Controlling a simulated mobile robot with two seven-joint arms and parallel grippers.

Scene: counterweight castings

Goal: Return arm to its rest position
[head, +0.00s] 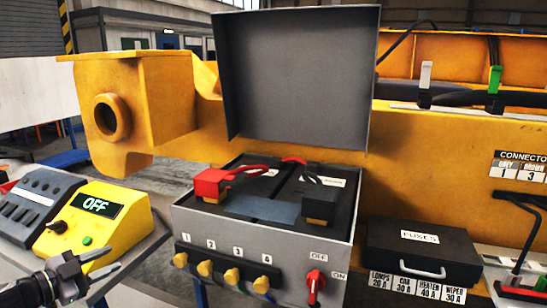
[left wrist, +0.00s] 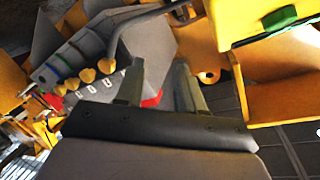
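My left gripper (head: 113,260) is at the lower left of the head view, in front of the yellow box reading OFF (head: 100,225). In the left wrist view its two fingers (left wrist: 160,68) stand apart with nothing held between them. The grey control box (head: 270,225) stands to its right with its lid (head: 300,75) raised. It holds a red clamp (head: 212,183) and a black clamp (head: 322,198). My right gripper is in neither view.
Yellow knobs (head: 222,275) and a red OFF/ON switch (head: 315,282) stick out from the grey box's front. A closed black FUSES case (head: 420,245) stands at the right. A grey panel (head: 35,205) is at far left. A yellow machine beam (head: 430,150) runs behind.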

